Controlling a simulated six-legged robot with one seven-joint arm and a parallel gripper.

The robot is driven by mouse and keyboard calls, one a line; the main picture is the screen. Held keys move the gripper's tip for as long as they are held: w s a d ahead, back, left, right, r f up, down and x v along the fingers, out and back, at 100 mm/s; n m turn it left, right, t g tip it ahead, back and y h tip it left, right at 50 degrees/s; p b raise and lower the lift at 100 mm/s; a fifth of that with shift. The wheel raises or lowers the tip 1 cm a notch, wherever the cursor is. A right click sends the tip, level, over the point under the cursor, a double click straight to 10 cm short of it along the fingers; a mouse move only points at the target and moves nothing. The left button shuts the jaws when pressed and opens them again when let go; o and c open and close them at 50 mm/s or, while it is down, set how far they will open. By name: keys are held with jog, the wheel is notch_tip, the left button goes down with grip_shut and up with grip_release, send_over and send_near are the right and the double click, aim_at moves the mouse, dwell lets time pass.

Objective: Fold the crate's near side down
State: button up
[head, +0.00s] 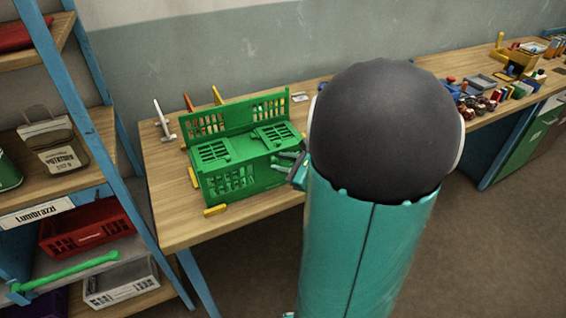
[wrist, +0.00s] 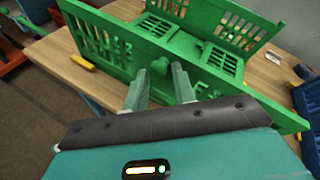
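The green crate (head: 232,150) stands on the wooden table. Its far side (head: 205,126) is upright, and its two slatted end panels (head: 212,151) lie folded down inside. The near side (head: 229,182) looks upright; in the wrist view it is the long green panel (wrist: 100,35) in front of me. A round green knob (wrist: 160,67) is at its upper edge. My gripper (wrist: 160,78) is open, one finger on each side of the knob, with gaps visible. In the head view my gripper (head: 288,163) is at the crate's right part, partly hidden by my arm.
A yellow block (head: 215,211) lies by the crate's near left corner, and a white-handled tool (head: 163,122) stands to its left. A blue bin (wrist: 310,105) is close at right in the wrist view. A blue-framed shelf (head: 78,75) stands left of the table (head: 250,205).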

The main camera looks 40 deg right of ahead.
jog(key=shift+w, duration=0.15)
grip_shut()
